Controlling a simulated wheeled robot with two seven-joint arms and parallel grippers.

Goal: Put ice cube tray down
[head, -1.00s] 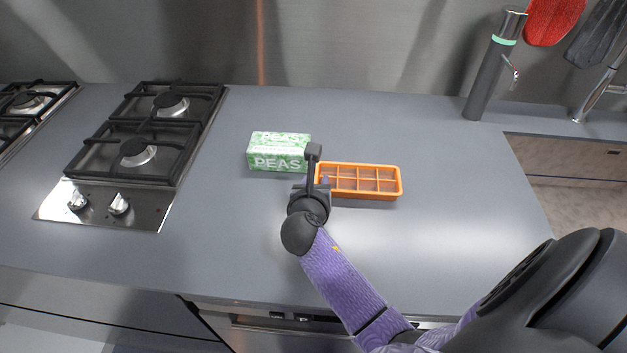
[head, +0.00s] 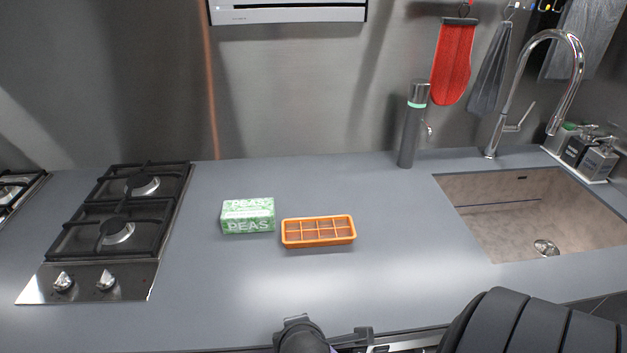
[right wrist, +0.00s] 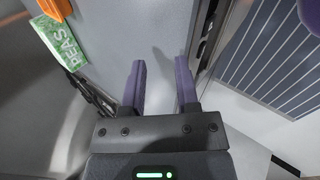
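The orange ice cube tray (head: 318,240) rests flat on the grey counter, just right of the green peas box (head: 247,216). Part of the tray (right wrist: 57,8) shows at the top left of the right wrist view, beside the peas box (right wrist: 62,42). My right gripper (right wrist: 160,75) is open, with nothing between its two purple fingers. It is near the counter's front edge, apart from the tray. In the head view, only dark parts of my right arm's end show at the bottom edge. My left gripper is not in view.
A gas hob (head: 116,222) lies to the left and a sink (head: 535,212) with a tap to the right. A dark cylindrical bottle (head: 410,130) stands at the back. The counter around the tray is mostly clear. A striped runner (right wrist: 268,60) shows below in the right wrist view.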

